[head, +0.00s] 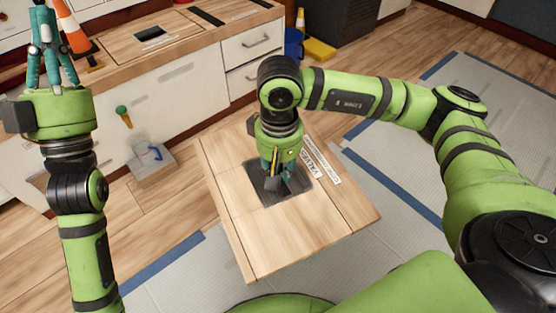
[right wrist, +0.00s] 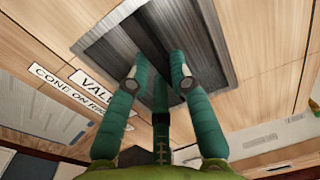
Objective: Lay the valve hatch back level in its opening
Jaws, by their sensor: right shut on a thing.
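The valve hatch (head: 296,188) is a dark grey square in the pale wooden platform, beside the "VALVE" label (head: 311,164). My right gripper (head: 276,180) points down at it and is shut on it. In the right wrist view the fingers (right wrist: 158,82) reach into the grey square (right wrist: 198,28), where a darker band runs across it. The fingers hide part of the hatch, so I cannot tell how far it tilts or whether its edges sit in the opening. My left gripper (head: 43,45) points up at the upper left, away from the hatch; its finger opening is unclear.
An orange cone (head: 75,36) stands on the wooden counter (head: 120,47) beside my left gripper. A grey box with a blue handle (head: 150,158) is on the floor left of the platform (head: 255,240). Blue-taped grey mats lie right.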

